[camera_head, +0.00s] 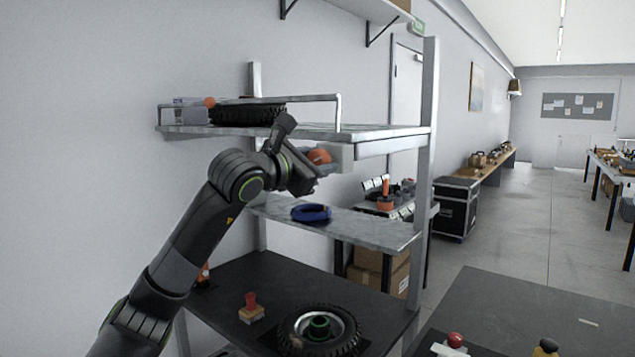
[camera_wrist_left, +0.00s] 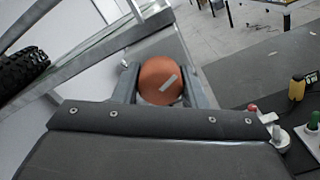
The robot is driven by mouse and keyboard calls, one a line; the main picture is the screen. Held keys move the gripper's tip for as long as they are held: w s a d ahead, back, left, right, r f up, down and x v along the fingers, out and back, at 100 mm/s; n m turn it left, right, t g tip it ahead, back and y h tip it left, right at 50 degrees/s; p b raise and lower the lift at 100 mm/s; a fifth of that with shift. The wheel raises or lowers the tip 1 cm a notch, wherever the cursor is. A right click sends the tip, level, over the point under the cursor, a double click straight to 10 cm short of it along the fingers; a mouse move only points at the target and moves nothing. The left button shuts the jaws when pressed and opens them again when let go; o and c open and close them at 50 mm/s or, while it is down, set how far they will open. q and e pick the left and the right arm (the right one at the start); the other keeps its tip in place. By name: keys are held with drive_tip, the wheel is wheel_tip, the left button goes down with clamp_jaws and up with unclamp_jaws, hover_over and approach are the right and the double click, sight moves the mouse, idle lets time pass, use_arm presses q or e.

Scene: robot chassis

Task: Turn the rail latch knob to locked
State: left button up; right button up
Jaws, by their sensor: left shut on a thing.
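The orange rail latch knob (camera_head: 318,156) sits at the front right of the upper shelf, on a pale block. In the left wrist view the round knob (camera_wrist_left: 158,78) shows a white bar mark that runs diagonally, up to the right. My left gripper (camera_head: 324,166) is shut on the knob, with one finger on each side of it in the wrist view. A metal rail (camera_head: 339,112) runs along the upper shelf. A second orange knob (camera_head: 209,102) shows at its far left end. My right gripper is not in view.
A black tyre (camera_head: 248,113) lies on the upper shelf behind the rail. A blue coil (camera_head: 311,213) lies on the middle shelf. Below are a red-handled stamp (camera_head: 251,308) and a wheel (camera_head: 320,328). A shelf post (camera_head: 427,150) stands right of my left gripper.

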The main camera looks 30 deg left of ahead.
use_arm(q)
drive_tip(key=n+b, duration=0.3)
drive_tip(key=shift+f+n+b, duration=0.25)
drive_tip(key=shift+n+b, duration=0.05)
drive_tip(key=shift+n, duration=0.1)
drive_tip(key=n+b, duration=0.3)
drive_tip(key=n, duration=0.1)
drive_tip(key=n+b, duration=0.2)
drive_tip(key=n, duration=0.2)
drive_tip(key=shift+d+r, duration=0.1)
drive_tip(key=shift+r, duration=0.05)
drive_tip(key=shift+r+n+b, duration=0.1)
drive_tip(key=shift+n+b, duration=0.35)
drive_tip(key=shift+n, duration=0.25)
drive_tip(key=o, duration=1)
